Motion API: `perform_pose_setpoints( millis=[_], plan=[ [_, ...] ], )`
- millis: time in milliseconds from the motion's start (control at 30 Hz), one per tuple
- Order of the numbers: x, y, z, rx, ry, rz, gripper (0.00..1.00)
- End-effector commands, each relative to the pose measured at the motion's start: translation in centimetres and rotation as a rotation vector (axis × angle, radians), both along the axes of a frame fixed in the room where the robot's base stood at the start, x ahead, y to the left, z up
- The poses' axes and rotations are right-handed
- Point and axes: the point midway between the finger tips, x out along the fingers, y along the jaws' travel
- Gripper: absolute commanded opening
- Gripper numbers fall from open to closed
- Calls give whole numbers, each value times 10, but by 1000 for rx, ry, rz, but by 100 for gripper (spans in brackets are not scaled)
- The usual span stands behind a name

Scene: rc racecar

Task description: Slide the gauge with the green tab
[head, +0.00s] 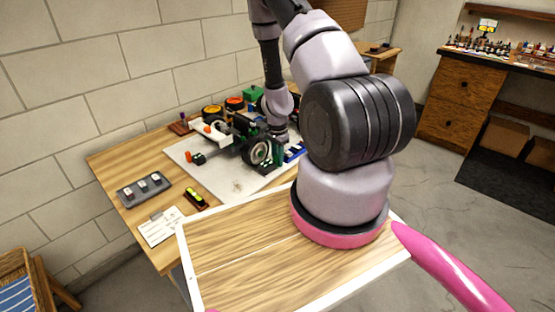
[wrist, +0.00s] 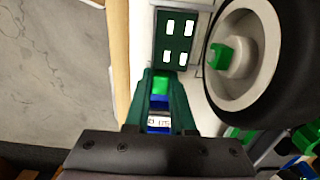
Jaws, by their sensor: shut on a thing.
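The gauge's green tab (wrist: 160,83) sits between the two green fingers of my gripper (wrist: 161,82) in the wrist view, and the gripper is shut on it. Blue parts and a small white marked strip (wrist: 157,122) show below the tab, between the fingers. Ahead of the fingertips is a dark green plate (wrist: 174,39) with several white slots. The racecar's wheel (wrist: 243,50), with a grey rim and a green hub nut, is close on the right. In the head view my gripper is down beside the racecar's wheel (head: 259,152), and the gauge cannot be made out there.
The racecar stands on a pale mat (head: 235,186) on a wooden table. A grey block with several switches (head: 144,187), a paper sheet (head: 160,228) and a small yellow-and-black item (head: 195,199) lie in front left. Blue parts (head: 294,152) lie right of the wheel.

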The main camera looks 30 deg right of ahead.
Motion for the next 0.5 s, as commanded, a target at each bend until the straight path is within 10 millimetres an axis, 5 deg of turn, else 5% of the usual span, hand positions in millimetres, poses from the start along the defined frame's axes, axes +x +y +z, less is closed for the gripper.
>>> perform_pose_setpoints(
  millis=[500],
  plan=[
    [13,5,0,-1,-4,4,0]
  ],
)
